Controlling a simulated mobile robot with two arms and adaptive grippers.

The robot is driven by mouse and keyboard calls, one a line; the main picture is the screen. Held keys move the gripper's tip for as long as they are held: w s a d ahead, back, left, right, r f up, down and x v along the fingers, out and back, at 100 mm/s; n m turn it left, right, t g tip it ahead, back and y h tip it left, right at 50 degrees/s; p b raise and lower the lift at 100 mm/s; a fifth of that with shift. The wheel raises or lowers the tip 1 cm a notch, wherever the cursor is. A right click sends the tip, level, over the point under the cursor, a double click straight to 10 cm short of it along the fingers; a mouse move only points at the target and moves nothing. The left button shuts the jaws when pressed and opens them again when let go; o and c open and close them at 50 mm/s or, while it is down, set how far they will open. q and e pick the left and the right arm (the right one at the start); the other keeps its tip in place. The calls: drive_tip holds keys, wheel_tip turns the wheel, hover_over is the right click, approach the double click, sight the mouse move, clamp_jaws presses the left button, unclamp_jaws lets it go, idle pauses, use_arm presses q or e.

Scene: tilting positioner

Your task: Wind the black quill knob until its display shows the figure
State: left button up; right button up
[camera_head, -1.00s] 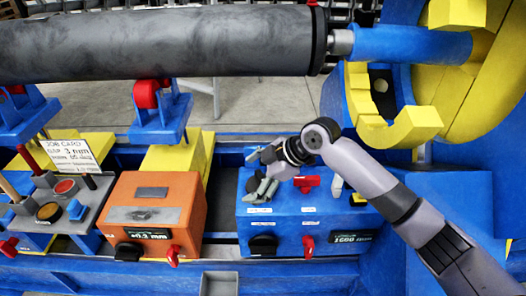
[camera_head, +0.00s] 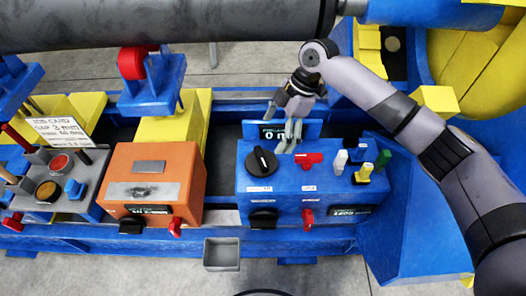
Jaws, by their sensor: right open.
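A round black knob (camera_head: 262,162) with a pale mark sits on top of the blue control box (camera_head: 290,190); its small label is too small to read. Behind it stands a blue panel with a dark display (camera_head: 283,134) that seems to read 0 and a unit, partly covered by my right gripper. My right gripper (camera_head: 290,140) is open, fingers pointing down, in front of that panel, to the right of and beyond the knob, apart from it. Another black knob (camera_head: 262,219) is on the box's front. My left gripper is out of view.
A red handle (camera_head: 308,160) and white, yellow and green levers (camera_head: 365,173) crowd the box's right side. An orange box (camera_head: 152,182) stands left, with a job card (camera_head: 60,133) beyond it. A large grey pipe (camera_head: 150,22) spans the back.

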sight(262, 156)
drive_tip(key=x, duration=0.9)
drive_tip(key=shift+f, duration=0.15)
drive_tip(key=shift+c, duration=0.2)
drive_tip(key=c, duration=1.1)
